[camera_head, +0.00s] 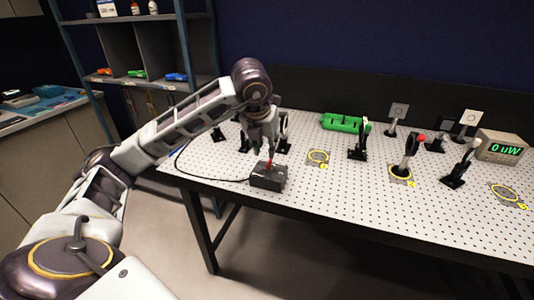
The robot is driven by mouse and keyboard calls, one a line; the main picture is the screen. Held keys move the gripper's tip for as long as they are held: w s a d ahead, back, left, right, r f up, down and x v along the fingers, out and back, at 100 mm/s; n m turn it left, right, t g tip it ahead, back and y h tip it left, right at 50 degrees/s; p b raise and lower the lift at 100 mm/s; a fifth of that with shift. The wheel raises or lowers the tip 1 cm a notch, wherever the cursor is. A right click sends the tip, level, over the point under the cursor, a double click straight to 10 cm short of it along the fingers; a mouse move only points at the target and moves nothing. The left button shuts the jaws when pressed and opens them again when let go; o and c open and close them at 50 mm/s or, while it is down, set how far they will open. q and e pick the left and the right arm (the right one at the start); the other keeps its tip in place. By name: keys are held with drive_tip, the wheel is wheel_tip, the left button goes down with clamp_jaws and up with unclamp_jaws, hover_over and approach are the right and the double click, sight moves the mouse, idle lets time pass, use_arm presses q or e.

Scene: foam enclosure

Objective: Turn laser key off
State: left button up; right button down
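A small dark box (268,180), which looks like the laser key box, stands near the front left edge of the white perforated table. A small red part (270,160) shows on its top. My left gripper (269,150) is directly above the box, pointing down at the red part. Its fingers are small and partly merged with the background, so I cannot tell whether they are open or shut, or touch the red part. A green device (345,123), perhaps the laser, lies at the back of the table. My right gripper is not in view.
Several black optic mounts (358,142) stand on the perforated table (330,212). Yellow rings (318,157) mark spots on it. A meter (499,147) at the right reads "0 uW". A black cable (205,178) runs left from the box. A shelf (150,80) stands behind.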

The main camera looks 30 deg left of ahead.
use_arm(q)
drive_tip(key=shift+v, duration=1.6)
